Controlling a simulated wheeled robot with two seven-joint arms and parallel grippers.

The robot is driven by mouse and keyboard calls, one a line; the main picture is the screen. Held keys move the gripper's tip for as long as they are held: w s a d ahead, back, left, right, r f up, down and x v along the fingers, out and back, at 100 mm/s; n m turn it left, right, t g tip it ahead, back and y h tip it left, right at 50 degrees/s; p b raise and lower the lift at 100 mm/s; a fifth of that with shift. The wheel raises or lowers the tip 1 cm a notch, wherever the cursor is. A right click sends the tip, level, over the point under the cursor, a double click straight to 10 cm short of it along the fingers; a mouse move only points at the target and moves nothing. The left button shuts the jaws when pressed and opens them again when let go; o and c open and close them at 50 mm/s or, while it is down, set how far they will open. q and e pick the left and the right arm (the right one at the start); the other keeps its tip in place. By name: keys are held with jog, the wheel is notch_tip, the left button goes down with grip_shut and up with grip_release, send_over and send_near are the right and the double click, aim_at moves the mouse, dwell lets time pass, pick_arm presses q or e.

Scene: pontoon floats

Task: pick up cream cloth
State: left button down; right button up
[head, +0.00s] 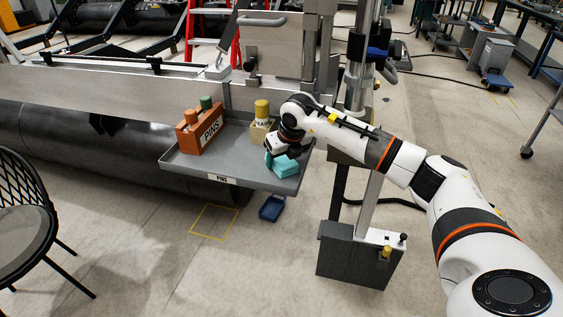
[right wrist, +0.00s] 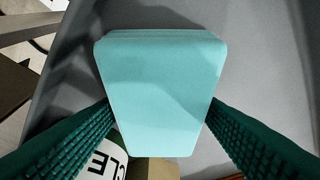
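No cream cloth shows in either view. A folded turquoise cloth (head: 284,166) lies at the right end of the grey tray (head: 208,172). In the right wrist view the turquoise cloth (right wrist: 160,95) is a thick, smooth-faced block that fills the middle. My right gripper (head: 277,151) is at the cloth. Its dark green ribbed fingers (right wrist: 160,108) stand at the cloth's left and right edges. Whether they press on it or stand just apart, I cannot tell. My left gripper is not in view.
An orange box (head: 189,139) marked PINS stands on the tray's left. A tan lettered box (head: 259,132) with a yellow-topped item (head: 262,108) stands behind the cloth. A blue bin (head: 272,208) is on the floor below. A black chair (head: 28,215) stands at left.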

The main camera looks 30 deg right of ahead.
aim_at(282, 159)
jog(key=c, duration=0.6)
jog(key=shift+o, duration=0.2)
jog(key=shift+r, duration=0.35)
jog(key=shift+s+a+r+b, duration=0.15)
jog(key=shift+a+r+b, duration=0.05)
jog(key=shift+r+b, duration=0.1)
notch_tip(282, 159, up, 6)
jog(key=shift+r+b, duration=0.1)
jog(key=shift+b, duration=0.25)
jog(key=s+a+b, duration=0.3)
jog(key=s+a, duration=0.9)
jog(key=a, duration=0.3)
jog(key=shift+s+b, duration=0.3)
jog(key=shift+s, duration=0.05)
